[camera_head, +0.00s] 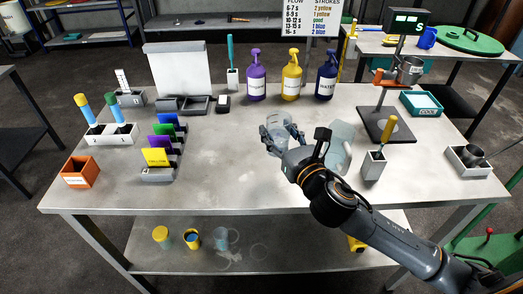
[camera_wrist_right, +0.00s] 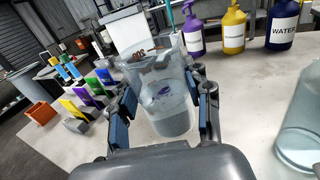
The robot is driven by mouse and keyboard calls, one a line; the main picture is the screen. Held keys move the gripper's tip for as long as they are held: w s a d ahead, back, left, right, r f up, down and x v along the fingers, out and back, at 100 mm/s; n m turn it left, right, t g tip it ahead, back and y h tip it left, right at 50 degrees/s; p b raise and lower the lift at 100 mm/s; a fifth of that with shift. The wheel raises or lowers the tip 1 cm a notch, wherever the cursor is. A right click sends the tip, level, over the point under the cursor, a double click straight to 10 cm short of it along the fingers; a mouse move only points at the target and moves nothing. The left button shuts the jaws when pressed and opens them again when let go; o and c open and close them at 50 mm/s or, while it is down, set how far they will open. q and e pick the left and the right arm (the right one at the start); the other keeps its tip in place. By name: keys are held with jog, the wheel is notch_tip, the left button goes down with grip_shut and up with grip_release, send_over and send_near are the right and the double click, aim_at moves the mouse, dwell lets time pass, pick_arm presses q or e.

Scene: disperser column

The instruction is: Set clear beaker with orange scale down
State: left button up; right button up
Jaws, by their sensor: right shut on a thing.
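A clear beaker (camera_head: 279,139) is between the fingers of my right gripper (camera_head: 283,130), over the middle of the grey table (camera_head: 225,165). In the right wrist view the beaker (camera_wrist_right: 162,95) stands roughly upright, with the blue finger pads of the gripper (camera_wrist_right: 160,108) against both its sides. Some reddish-brown marks show near its rim; I cannot tell whether they are an orange scale. I cannot tell whether its base touches the table. My left gripper is not in view.
A larger clear vessel (camera_head: 340,135) stands just right of the gripper, partly behind my arm. Purple (camera_head: 256,85), yellow (camera_head: 291,83) and blue (camera_head: 326,84) pump bottles stand behind. Coloured cards in a rack (camera_head: 160,157) stand left. The table front left of the gripper is clear.

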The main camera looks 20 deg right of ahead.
jog(key=w+a+f, duration=0.1)
jog(key=f, duration=0.1)
jog(key=w+a+f+b, duration=0.1)
jog(key=f, duration=0.2)
jog(key=w+a+f+b, duration=0.1)
jog(key=w+f, duration=0.1)
jog(key=f, duration=0.1)
jog(key=shift+w+f, duration=0.1)
jog(key=shift+f, duration=0.4)
jog(key=shift+f, duration=0.1)
jog(key=o, duration=1.4)
jog(key=shift+d, duration=0.1)
jog(key=s, duration=0.4)
jog(key=s+d, duration=0.1)
jog(key=s, duration=0.3)
jog(key=s+b, duration=0.1)
jog(key=s, duration=0.3)
jog(key=shift+d, duration=0.15)
